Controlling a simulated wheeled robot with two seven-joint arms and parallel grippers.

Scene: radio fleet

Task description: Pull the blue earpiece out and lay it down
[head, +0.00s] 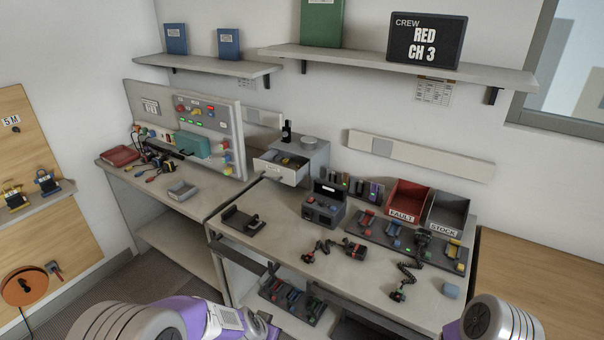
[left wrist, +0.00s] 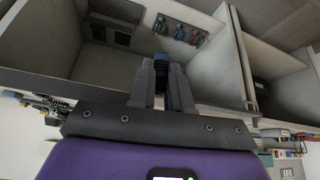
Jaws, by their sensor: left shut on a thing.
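My left gripper (left wrist: 160,85) has its fingers close together in the left wrist view, with a small dark blue thing (left wrist: 160,57) at their tips. It looks like the blue earpiece, but most of it is hidden between the fingers. In the head view my left arm comes in at the bottom left, and only a dark part of the left gripper (head: 263,326) shows at the bottom edge, in front of the bench. My right arm shows at the bottom right edge; its gripper is out of the picture.
A rack of coloured pieces (head: 292,298) stands on the bench's lower shelf, also seen in the left wrist view (left wrist: 180,30). The benchtop (head: 285,215) holds coiled-cord handsets (head: 333,248), a dark case (head: 324,208), a red FAULT bin (head: 407,200) and a grey STOCK bin (head: 447,215). Its front left is partly clear.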

